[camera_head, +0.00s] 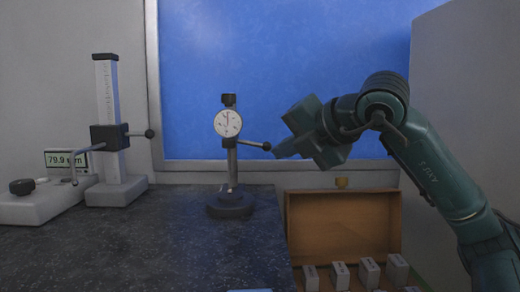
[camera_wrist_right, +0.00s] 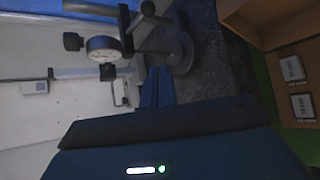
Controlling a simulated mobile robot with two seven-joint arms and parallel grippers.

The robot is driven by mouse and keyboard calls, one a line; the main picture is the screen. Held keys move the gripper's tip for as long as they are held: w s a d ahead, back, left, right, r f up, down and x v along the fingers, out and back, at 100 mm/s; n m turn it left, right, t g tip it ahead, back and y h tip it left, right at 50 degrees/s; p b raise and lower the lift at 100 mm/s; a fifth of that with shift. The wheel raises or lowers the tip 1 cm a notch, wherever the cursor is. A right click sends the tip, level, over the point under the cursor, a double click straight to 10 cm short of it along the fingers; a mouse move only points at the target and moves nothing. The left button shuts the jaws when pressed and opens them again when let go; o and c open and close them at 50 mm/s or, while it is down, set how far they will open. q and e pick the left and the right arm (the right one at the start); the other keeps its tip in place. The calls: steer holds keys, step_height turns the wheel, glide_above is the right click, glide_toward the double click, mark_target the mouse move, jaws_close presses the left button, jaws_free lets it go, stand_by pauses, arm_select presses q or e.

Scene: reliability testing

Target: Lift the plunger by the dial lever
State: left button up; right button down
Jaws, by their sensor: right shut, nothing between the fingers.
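The dial gauge (camera_head: 228,123) has a round white face and sits upright on a dark round base (camera_head: 230,206) on the granite table. Its lever runs out to the right and ends in a black ball knob (camera_head: 267,146). The thin plunger (camera_head: 230,186) points down to the base. My right gripper (camera_head: 279,151) is shut and empty, its tip just right of the knob; I cannot tell whether they touch. In the right wrist view the dial (camera_wrist_right: 103,47) and knob (camera_wrist_right: 148,8) lie beyond the blue fingers (camera_wrist_right: 155,88). My left gripper is out of view.
A height gauge (camera_head: 109,125) with a side handle and a readout (camera_head: 66,160) showing 79.9 mm stand at the left. An open wooden box (camera_head: 343,225) with several labelled blocks (camera_head: 369,272) is below my right arm. The table's front middle (camera_head: 150,255) is clear.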

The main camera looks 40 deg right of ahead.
mark_target(253, 145)
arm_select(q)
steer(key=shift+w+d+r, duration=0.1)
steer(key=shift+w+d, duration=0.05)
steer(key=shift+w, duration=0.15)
arm_select(e)
steer(key=shift+w+d, duration=0.1)
steer(key=shift+w, duration=0.25)
steer(key=p+x, duration=0.2)
steer(key=x, duration=0.8)
steer(key=shift+w+r, duration=0.1)
steer(key=shift+r, duration=0.05)
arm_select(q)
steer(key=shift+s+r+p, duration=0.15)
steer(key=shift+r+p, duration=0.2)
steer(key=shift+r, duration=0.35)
arm_select(e)
steer(key=shift+s+d+r, duration=0.15)
steer(key=shift+d+r, duration=0.35)
steer(key=shift+d, duration=0.3)
steer(key=shift+s+d+r, duration=0.15)
steer(key=shift+d+r, duration=0.35)
steer(key=shift+d, duration=0.3)
